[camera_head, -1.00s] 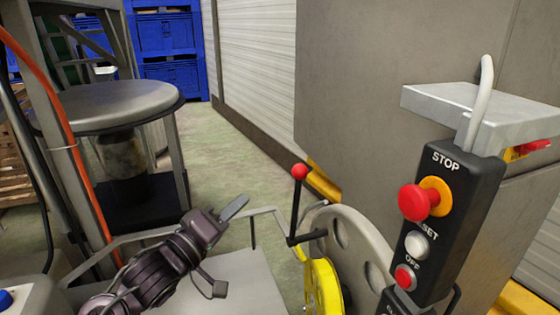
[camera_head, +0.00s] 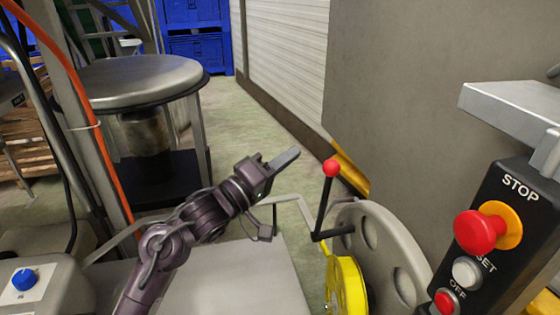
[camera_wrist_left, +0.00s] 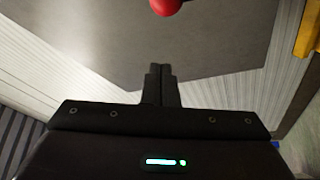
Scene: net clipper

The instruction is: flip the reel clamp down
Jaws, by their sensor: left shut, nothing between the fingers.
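The reel clamp is a black lever (camera_head: 325,206) with a red ball knob (camera_head: 330,168). In the head view it stands nearly upright beside the yellow reel (camera_head: 345,284) and the grey reel disc (camera_head: 384,244). My left gripper (camera_head: 287,158) is to the left of the knob, apart from it, with its fingers shut and empty. In the left wrist view the shut fingertips (camera_wrist_left: 160,70) point toward a grey panel, and the red knob (camera_wrist_left: 166,5) shows at the top edge, beyond the tips. My right gripper is out of view.
A control box with a red stop button (camera_head: 482,231) stands at the right, under a grey shelf (camera_head: 520,101). A flat grey plate (camera_head: 235,280) lies below my left arm. A round metal stool-like top (camera_head: 135,80) stands at the left.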

